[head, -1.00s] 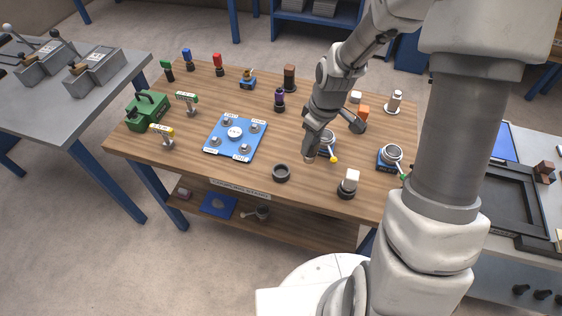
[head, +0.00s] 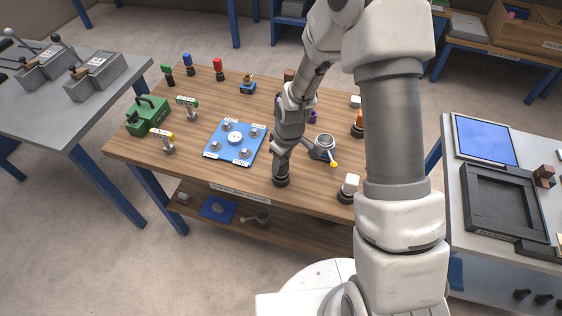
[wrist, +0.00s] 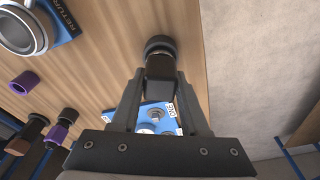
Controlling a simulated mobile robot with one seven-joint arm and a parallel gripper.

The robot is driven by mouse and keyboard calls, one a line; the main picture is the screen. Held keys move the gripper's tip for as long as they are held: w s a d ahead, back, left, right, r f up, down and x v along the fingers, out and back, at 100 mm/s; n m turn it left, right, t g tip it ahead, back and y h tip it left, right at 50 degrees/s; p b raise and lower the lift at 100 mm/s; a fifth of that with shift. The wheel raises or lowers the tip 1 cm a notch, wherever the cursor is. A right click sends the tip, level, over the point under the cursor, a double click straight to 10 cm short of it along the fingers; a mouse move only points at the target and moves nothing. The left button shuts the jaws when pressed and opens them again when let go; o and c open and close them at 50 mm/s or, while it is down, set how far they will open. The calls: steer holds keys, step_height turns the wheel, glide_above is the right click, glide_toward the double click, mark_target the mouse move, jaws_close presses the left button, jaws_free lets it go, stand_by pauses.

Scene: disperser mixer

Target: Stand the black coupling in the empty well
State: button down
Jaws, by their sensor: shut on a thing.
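My gripper (head: 281,158) points down near the front edge of the wooden table. It is shut on the black coupling, a dark block (wrist: 160,70) between the fingers in the wrist view. The coupling's far end meets the empty well, a short black round ring (head: 281,181) on the table. The well also shows at the top of the wrist view (wrist: 159,43). The coupling looks upright and in line with the well. How deep its end sits in the well is hidden.
Right of my gripper is a metal cup (head: 325,142) with a yellow-tipped handle. A black holder with a white top (head: 350,184) stands further right. A blue plate (head: 222,150) with several metal knobs lies to the left. A purple ring (wrist: 25,83) is nearby.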

steer(key=shift+f, duration=0.1)
steer(key=shift+f, duration=0.15)
steer(key=shift+c, duration=2)
jaws_free()
steer(key=shift+r, duration=0.2)
step_height(320, 180, up, 12)
steer(key=s+d, duration=0.1)
step_height(320, 180, up, 14)
steer(key=r+m+t+h, duration=0.1)
steer(key=m+t, duration=0.1)
steer(key=m, duration=0.2)
glide_above(286, 174)
steer(key=s+d, duration=0.5)
steer(key=s, duration=0.2)
steer(key=s+d+r+m+t, duration=0.2)
steer(key=s+r+m, duration=0.3)
steer(key=s, duration=0.7)
steer(key=shift+d+r+p, duration=0.3)
steer(key=shift+d+r, duration=0.1)
steer(key=shift+r, duration=0.55)
